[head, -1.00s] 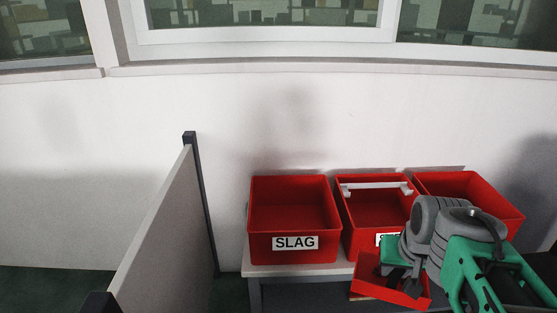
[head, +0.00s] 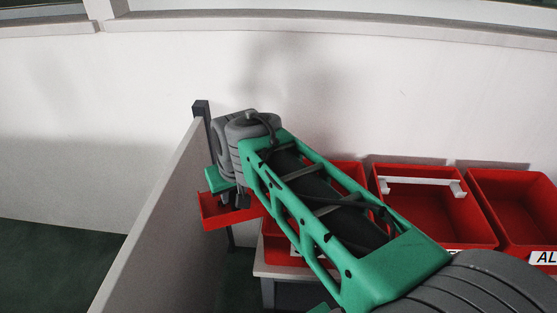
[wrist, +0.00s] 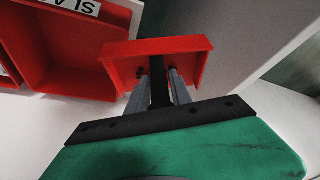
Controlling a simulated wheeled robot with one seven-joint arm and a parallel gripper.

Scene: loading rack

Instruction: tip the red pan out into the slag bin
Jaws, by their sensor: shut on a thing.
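The red pan (head: 222,213) is held up off the rack, left of the slag bin and close to the grey partition in the head view. My gripper (head: 236,201) is shut on the pan at its near side. In the wrist view the pan (wrist: 155,48) sits across the ends of my gripper's fingers (wrist: 160,82). The slag bin (head: 275,245) is a red open box mostly hidden behind my arm. In the wrist view a label reading SLA (wrist: 78,4) shows at the upper left. The pan's contents cannot be seen.
A red bin with a white bar across it (head: 424,187) stands right of the slag bin, and another red bin (head: 515,205) is at the far right. The grey partition (head: 165,215) rises on the left. A white wall (head: 330,90) is behind.

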